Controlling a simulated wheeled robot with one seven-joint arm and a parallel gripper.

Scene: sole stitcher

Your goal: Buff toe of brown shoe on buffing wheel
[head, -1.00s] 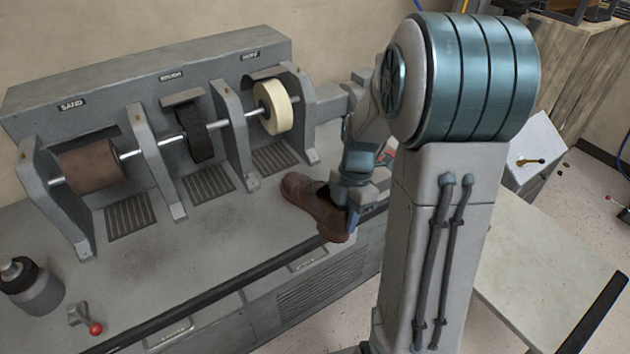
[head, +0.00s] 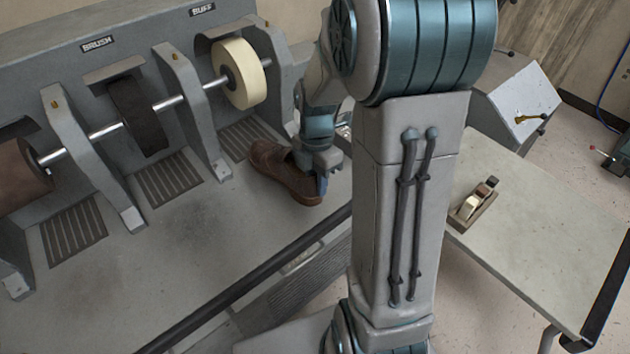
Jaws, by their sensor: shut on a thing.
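The brown shoe (head: 277,168) is in the head view, held over the front part of the machine bench, below and a little right of the buffing wheel. Its toe points up and left, toward the wheel. My gripper (head: 318,178) is shut on the shoe at its heel end; the fingertips are partly hidden by the shoe. The cream buffing wheel (head: 240,76) sits on the shaft under the BUFF label, between two grey brackets. The shoe is apart from the wheel, with a visible gap between them.
A dark brush wheel (head: 137,114) and a brown sanding drum (head: 20,178) share the shaft to the left. Grey brackets (head: 190,105) stand between the stations. A side table (head: 540,235) on the right holds a small plane-like tool (head: 474,204). The bench front at left is clear.

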